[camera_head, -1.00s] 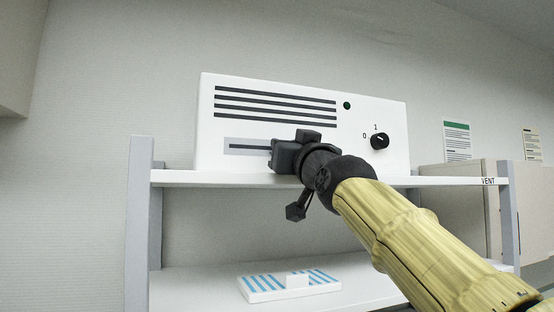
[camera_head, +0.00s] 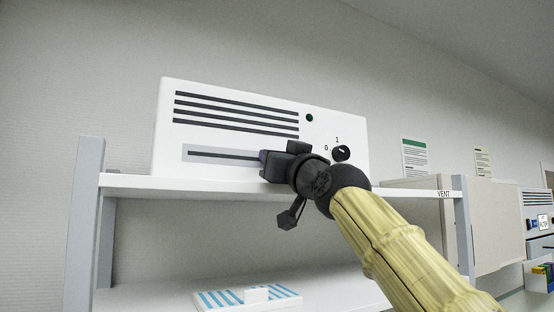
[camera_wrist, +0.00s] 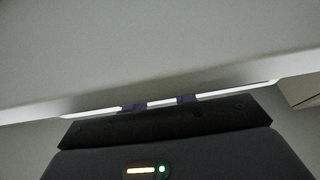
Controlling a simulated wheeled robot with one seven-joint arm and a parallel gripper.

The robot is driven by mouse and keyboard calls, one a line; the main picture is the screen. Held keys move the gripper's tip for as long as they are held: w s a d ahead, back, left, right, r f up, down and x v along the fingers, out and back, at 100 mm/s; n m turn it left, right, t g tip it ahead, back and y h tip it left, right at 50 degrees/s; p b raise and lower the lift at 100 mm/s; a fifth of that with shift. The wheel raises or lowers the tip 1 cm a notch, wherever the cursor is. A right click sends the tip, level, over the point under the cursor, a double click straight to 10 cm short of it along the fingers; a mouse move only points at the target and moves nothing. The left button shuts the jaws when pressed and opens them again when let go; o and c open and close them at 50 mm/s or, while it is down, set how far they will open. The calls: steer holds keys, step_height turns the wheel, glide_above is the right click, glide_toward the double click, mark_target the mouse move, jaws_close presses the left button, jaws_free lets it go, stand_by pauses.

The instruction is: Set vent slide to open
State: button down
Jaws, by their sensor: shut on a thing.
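The vent unit (camera_head: 235,107) is a white box on the upper shelf, with dark louvre lines across its front. The vent slide is a dark slot in a grey strip (camera_head: 215,154) low on the front. My gripper (camera_head: 268,163) is at the right part of this strip, shut on the slide's handle. The jaws hide the handle and the strip's right end. In the wrist view two purple fingertips (camera_wrist: 160,103) lie close to a pale surface; the handle cannot be made out there.
A black knob (camera_head: 341,153) marked 0 and 1 and a green dot (camera_head: 309,118) sit to the right on the box. The white shelf edge (camera_head: 200,189) runs just below my gripper. A blue-striped item (camera_head: 215,299) lies on the lower shelf.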

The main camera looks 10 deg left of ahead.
steer(key=c, duration=1.1)
jaws_free()
steer(key=shift+s+f, duration=0.1)
steer(key=shift+s+d+f+b, duration=0.35)
steer(key=shift+b, duration=0.45)
steer(key=b+v, duration=1.3)
steer(key=v, duration=0.3)
steer(key=shift+s+r, duration=0.1)
steer(key=shift+r, duration=0.05)
